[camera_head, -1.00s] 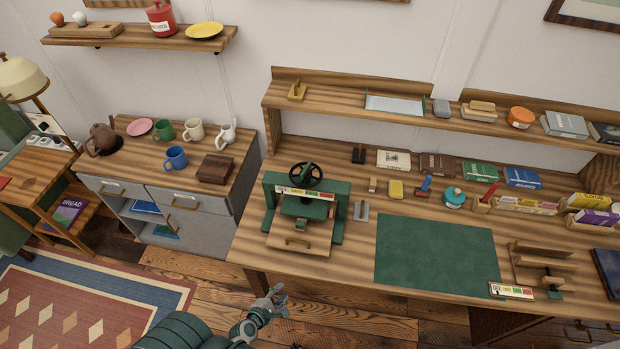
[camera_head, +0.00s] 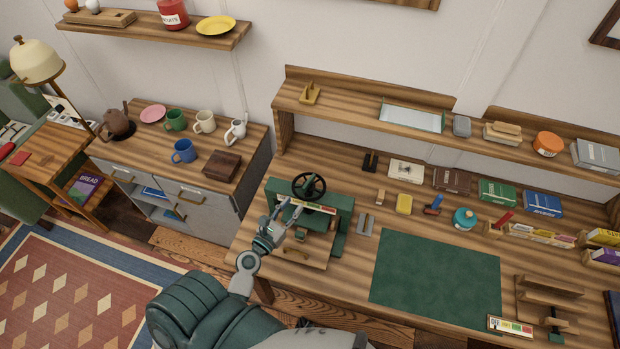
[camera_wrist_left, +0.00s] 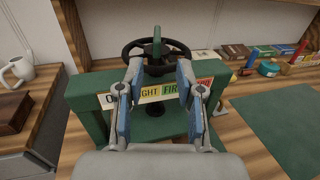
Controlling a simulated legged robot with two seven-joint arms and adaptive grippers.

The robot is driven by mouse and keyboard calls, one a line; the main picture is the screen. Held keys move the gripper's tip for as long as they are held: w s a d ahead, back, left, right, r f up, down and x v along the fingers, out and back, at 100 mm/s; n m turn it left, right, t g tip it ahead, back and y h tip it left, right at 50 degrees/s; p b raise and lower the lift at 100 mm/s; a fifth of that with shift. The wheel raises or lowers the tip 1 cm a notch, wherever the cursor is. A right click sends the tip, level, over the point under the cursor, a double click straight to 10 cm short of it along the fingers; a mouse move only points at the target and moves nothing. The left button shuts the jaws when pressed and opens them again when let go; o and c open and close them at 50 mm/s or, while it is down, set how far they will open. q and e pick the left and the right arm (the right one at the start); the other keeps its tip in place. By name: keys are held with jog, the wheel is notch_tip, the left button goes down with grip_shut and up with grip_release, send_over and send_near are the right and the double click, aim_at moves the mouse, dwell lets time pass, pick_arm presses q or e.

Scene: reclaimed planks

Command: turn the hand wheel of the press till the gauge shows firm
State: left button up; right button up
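The green press (camera_head: 342,213) stands on the workbench's left end. Its dark hand wheel (camera_head: 309,186) lies on top, with a green grip showing upright in the left wrist view (camera_wrist_left: 156,43). The gauge strip (camera_head: 312,206) runs across the press front, with white, yellow, green and red fields; I read FIRM on the green one (camera_wrist_left: 172,89). I cannot make out a pointer; my fingers cover parts of the strip. My left gripper (camera_head: 283,208) is in front of the press, fingers spread with nothing between them, tips near the wheel's front rim (camera_wrist_left: 158,72). My right gripper is out of view.
A green mat (camera_head: 437,275) lies right of the press. A coloured strip (camera_head: 510,326) lies at the bench's front right. A grey cabinet (camera_head: 205,210) with mugs stands left.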

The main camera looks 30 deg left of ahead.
aim_at(310, 185)
pick_arm(q)
jog(key=w+p, duration=0.1)
jog(key=w, duration=0.9)
jog(key=shift+w+a+f+p, duration=0.1)
jog(key=shift+a+f+p, duration=0.1)
jog(key=shift+p, duration=0.2)
jog(key=shift+w+d, duration=0.15)
jog(key=shift+w, duration=0.25)
jog(key=shift+d, duration=0.1)
jog(key=c, duration=0.5)
grip_shut()
